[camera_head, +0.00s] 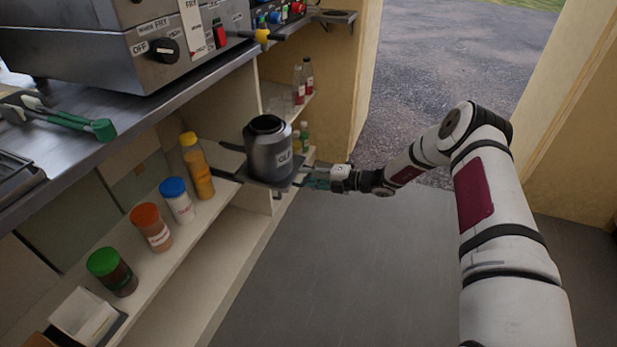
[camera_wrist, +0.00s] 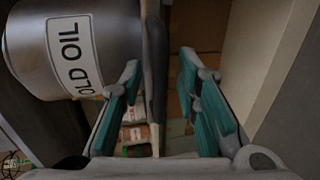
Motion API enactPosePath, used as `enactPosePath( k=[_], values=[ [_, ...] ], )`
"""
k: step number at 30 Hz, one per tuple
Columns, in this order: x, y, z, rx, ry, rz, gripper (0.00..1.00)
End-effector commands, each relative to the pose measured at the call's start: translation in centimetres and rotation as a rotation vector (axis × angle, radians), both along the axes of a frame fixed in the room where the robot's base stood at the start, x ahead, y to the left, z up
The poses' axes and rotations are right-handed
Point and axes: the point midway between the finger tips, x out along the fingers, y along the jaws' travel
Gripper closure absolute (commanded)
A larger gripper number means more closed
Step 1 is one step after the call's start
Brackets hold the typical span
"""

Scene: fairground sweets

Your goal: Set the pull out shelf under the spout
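The pull out shelf (camera_head: 268,184) is a thin dark plate sticking out from the shelving below the counter. A grey metal can labelled OLD OIL (camera_head: 268,150) stands upright on it, and its label shows in the wrist view (camera_wrist: 75,55). My gripper (camera_head: 312,178) is at the shelf's outer edge. In the wrist view its teal fingers are apart, with the shelf plate (camera_wrist: 155,75) edge-on between them and a visible gap on each side. I cannot clearly make out the spout; a yellow-tipped fitting (camera_head: 262,36) juts from the fryer's front above.
A fryer (camera_head: 120,45) sits on the metal counter (camera_head: 150,110), with teal-handled tongs (camera_head: 70,122) on it. Several capped bottles (camera_head: 150,228) line the lower shelf to the left. Small bottles (camera_head: 303,80) stand behind. The floor (camera_head: 340,270) in front is clear.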

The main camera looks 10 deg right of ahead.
Motion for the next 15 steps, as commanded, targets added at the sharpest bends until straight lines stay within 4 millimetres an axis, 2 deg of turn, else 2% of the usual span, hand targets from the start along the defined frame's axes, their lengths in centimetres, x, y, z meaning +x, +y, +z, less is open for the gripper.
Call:
enactPosePath(
  k=[5, 15],
  values=[
    [-0.6, -1.3, 0.3, -0.001, 0.000, -0.002, 0.70],
    [-3.9, -6.9, 1.7, -0.002, -0.001, -0.003, 0.70]
  ],
)
